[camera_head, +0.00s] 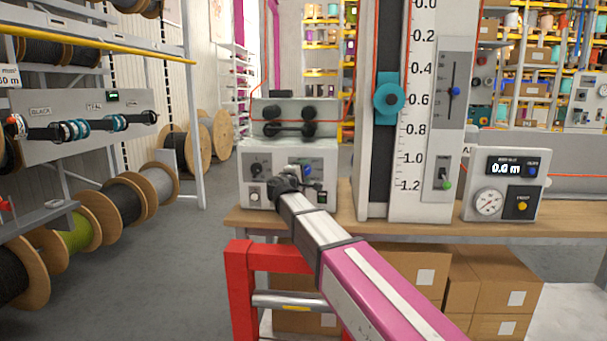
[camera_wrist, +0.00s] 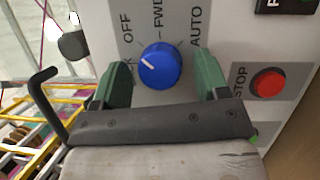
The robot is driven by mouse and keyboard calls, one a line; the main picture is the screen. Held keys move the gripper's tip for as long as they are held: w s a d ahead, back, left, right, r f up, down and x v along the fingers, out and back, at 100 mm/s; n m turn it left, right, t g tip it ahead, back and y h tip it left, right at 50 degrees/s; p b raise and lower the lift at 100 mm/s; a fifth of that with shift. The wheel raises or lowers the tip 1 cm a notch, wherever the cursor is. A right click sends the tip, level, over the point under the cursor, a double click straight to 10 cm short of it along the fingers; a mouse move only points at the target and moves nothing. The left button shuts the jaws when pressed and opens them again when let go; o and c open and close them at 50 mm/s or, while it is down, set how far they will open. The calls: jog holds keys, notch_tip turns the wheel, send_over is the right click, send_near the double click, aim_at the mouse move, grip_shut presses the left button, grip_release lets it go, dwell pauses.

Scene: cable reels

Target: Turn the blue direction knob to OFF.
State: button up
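The blue direction knob (camera_wrist: 160,68) is on a light grey panel (camera_wrist: 225,30) in the wrist view. Its white pointer line points left and slightly up, below the word OFF (camera_wrist: 127,27). FWD stands above the knob and AUTO to the upper right; a further mark on the left is mostly hidden by a finger. My gripper (camera_wrist: 162,60) is open, with one green finger on each side of the knob and visible gaps between. In the head view my gripper (camera_head: 303,176) is at the panel's front, partly covering the controls.
A red STOP button (camera_wrist: 268,83) is right of the right finger. A black bent handle (camera_wrist: 45,95) is on the left. In the head view, the workbench (camera_head: 345,215) carries the tall scale column (camera_head: 410,185) and a gauge box (camera_head: 505,205). A red frame (camera_head: 240,285) stands below my arm.

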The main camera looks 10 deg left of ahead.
jog(key=v, duration=1)
jog(key=shift+s, duration=0.35)
jog(key=shift+s+a+f, duration=0.1)
jog(key=shift+a+f, duration=0.05)
